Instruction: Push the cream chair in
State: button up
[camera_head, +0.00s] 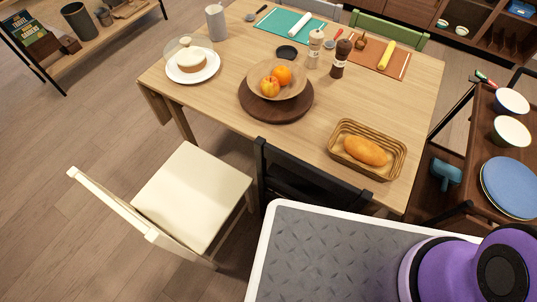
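The cream chair (191,199) stands on the wood floor at the left. Its seat faces the wooden table (215,100), and its backrest is on the side away from the table. The seat's far edge is near the table's near left side, with the chair pulled out and floor showing around it. My gripper is not in view. Only a purple and black part of my arm shows at the lower right, above my own grey base top.
A black chair (300,180) stands at the table's near side, right of the cream chair. A trolley (478,160) with bowls and plates is at the right. A bread basket (395,165), fruit bowl and cake plate sit on the table. Floor left of the cream chair is clear.

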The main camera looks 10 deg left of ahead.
aim_at(190, 198)
jog(key=k+j+u, duration=0.1)
jog(key=u, duration=0.85)
jog(key=l+u, duration=0.1)
jog(key=u, duration=0.85)
